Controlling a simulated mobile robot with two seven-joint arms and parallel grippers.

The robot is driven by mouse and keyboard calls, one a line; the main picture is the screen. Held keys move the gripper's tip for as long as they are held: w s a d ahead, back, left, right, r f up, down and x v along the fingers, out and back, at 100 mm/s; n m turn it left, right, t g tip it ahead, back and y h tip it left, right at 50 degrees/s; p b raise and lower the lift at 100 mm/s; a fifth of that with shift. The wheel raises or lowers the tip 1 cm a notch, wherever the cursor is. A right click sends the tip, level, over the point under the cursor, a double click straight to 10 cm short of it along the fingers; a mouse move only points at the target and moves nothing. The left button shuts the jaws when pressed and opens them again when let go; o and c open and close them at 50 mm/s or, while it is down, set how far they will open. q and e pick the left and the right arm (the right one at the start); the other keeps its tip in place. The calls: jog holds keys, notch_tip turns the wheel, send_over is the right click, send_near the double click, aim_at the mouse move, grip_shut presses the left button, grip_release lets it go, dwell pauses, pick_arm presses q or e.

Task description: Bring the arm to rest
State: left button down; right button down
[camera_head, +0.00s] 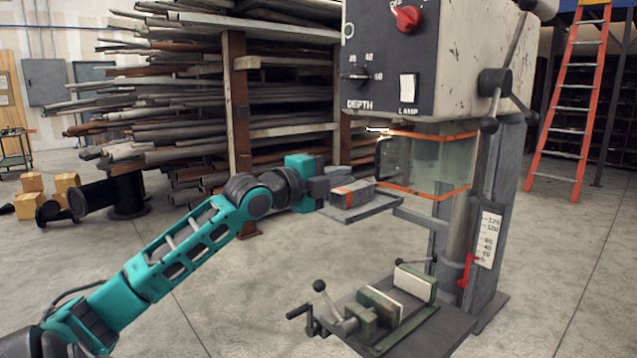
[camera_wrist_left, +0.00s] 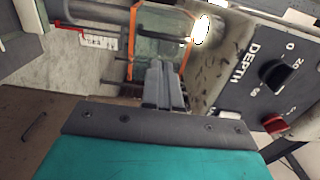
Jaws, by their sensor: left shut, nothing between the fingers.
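My left arm, teal and dark grey, reaches in from the lower left of the head view. Its gripper (camera_head: 370,190) is in the middle, close in the picture to the clear orange-edged guard (camera_head: 427,160) of the drill press. In the left wrist view the two grey fingers of the gripper (camera_wrist_left: 160,72) lie together with nothing held between them. They point towards the guard (camera_wrist_left: 158,48). I cannot tell how much gap there is between fingers and guard. My right gripper is not in view.
The drill press head (camera_head: 450,60) stands at right centre, with a vise (camera_head: 385,305) on its base. A rack of pipes (camera_head: 237,110) is behind my arm. A black flanged pipe (camera_head: 125,195) and boxes (camera_head: 30,182) are at left. An orange ladder (camera_head: 563,110) stands back right.

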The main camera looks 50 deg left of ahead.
pick_arm(q)
jog(key=shift+s+a+b, duration=0.2)
jog(key=shift+s+a, duration=0.05)
jog(key=shift+s, duration=0.75)
jog(key=shift+s+a+b, duration=0.2)
jog(key=shift+s+a, duration=0.05)
jog(key=shift+s, duration=0.7)
jog(key=s+d+f+n+g, duration=0.1)
jog(key=d+f+n, duration=0.15)
jog(key=f, duration=0.75)
jog(key=s+d+f+n+g+y, duration=0.1)
jog(key=s+d+f+n+g, duration=0.15)
jog(key=f, duration=0.65)
jog(key=s+d+f+n+g, duration=0.1)
jog(key=d+f+n, duration=0.15)
jog(key=f, duration=0.75)
jog(key=s+d+f+n+g+h, duration=0.1)
jog(key=s+d+f+n, duration=0.3)
jog(key=s+d+f, duration=0.3)
jog(key=s+d+f+n+g+h+p, duration=0.1)
jog(key=s+d+f+n, duration=0.3)
jog(key=d+f, duration=0.5)
jog(key=s+d, duration=0.2)
jog(key=d, duration=0.3)
jog(key=shift+s+d+n+g, duration=0.15)
jog(key=shift+s+n+g, duration=0.2)
jog(key=shift+f, duration=0.15)
